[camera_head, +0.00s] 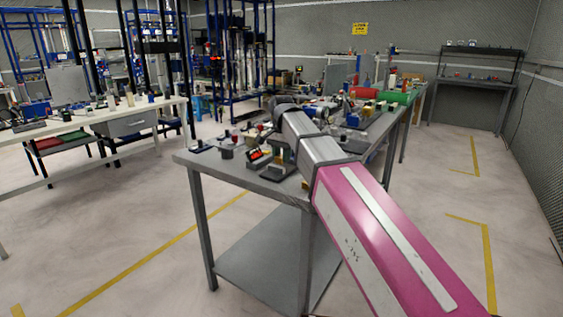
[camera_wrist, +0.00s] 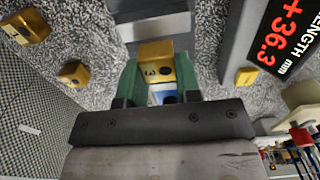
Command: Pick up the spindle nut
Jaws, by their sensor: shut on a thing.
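In the wrist view, my gripper (camera_wrist: 156,80) has two green fingers closed on a gold block (camera_wrist: 155,53), which I take to be the spindle nut. The block has a dark mark on its face and a dark hole beside it. A blue and white piece shows just below it, between the fingers. A grey metal part stands right behind the block; I cannot tell whether they touch. In the head view, my arm hides most of the gripper and the block cannot be made out.
Other gold blocks lie nearby: one at the upper left (camera_wrist: 27,25), one at the left (camera_wrist: 74,73), one at the right (camera_wrist: 247,76). A black display (camera_wrist: 283,38) reads +36.3 mm. The grey workbench (camera_head: 232,172) is crowded; floor (camera_head: 130,235) before it is clear.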

